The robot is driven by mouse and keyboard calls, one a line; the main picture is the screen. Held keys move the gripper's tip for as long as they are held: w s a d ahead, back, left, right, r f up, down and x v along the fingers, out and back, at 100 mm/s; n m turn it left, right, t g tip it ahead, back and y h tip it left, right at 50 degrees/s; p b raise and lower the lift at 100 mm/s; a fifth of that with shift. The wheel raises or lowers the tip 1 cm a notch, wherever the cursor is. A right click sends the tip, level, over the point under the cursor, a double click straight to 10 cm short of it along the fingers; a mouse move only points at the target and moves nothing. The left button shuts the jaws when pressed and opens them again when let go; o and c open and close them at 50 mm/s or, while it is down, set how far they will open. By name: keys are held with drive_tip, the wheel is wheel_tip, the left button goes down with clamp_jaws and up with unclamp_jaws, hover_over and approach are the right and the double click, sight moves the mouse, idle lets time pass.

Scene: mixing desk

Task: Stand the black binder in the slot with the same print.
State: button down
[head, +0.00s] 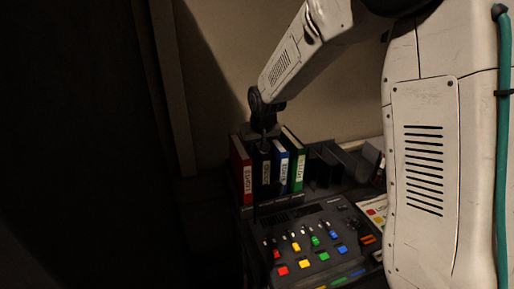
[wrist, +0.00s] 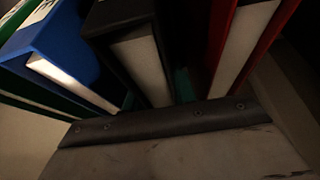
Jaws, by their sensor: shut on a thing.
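The black binder (head: 264,172) stands upright between a red binder (head: 241,170) on its left and a blue binder (head: 281,166) on its right. It has a pale printed label on its spine, too small to read. My gripper (head: 264,141) is over its top and shut on it; the fingertips are hard to make out in the dark. In the wrist view the black binder (wrist: 118,22) is at the middle, with its pale page block showing, between the blue binder (wrist: 58,45) and the red binder (wrist: 219,35). The prints on the slots cannot be made out.
A green binder (head: 294,158) stands right of the blue one. Dark, empty-looking dividers (head: 326,164) stand further right. A mixing desk (head: 315,240) with coloured buttons lies in front. The wall is close behind. My own arm hides the right side.

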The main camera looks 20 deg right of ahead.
drive_tip(key=shift+f, duration=0.2)
idle(0.4)
drive_tip(key=c, duration=1)
unclamp_jaws()
drive_tip(key=shift+c, duration=0.2)
drive_tip(key=shift+f, duration=0.1)
drive_tip(key=v, duration=0.8)
drive_tip(key=s+d+r+g, duration=0.1)
drive_tip(key=s+r, duration=0.2)
drive_tip(key=s, duration=1.5)
drive_tip(key=s+d+r+g, duration=0.2)
drive_tip(key=s+r, duration=0.1)
drive_tip(key=s, duration=1.5)
drive_tip(key=shift+s, duration=0.35)
